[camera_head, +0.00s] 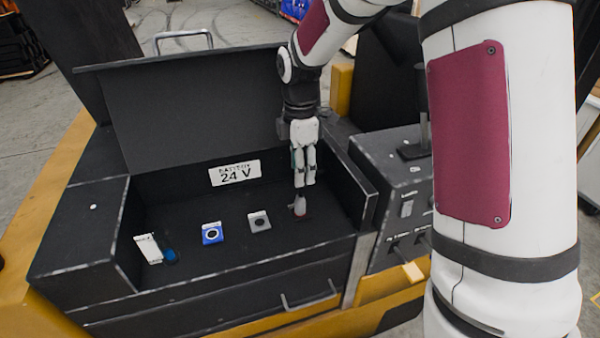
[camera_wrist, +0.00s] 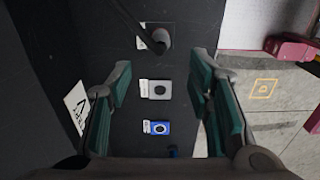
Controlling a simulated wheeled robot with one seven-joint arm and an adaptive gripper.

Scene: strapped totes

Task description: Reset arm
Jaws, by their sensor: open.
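My gripper (camera_head: 304,180) hangs fingers down over the right part of an open black battery box (camera_head: 180,195). A dark cable-like piece (camera_wrist: 152,36) reaches a round fitting beside a white label at the top of that view. I cannot tell whether the fingers touch the grey piece.
The box floor holds a grey socket (camera_head: 259,222), a blue socket (camera_head: 212,234) and a blue piece (camera_head: 169,256) by a white label. The raised lid (camera_head: 190,110) stands behind my gripper. A lever console (camera_head: 400,180) is close on the right.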

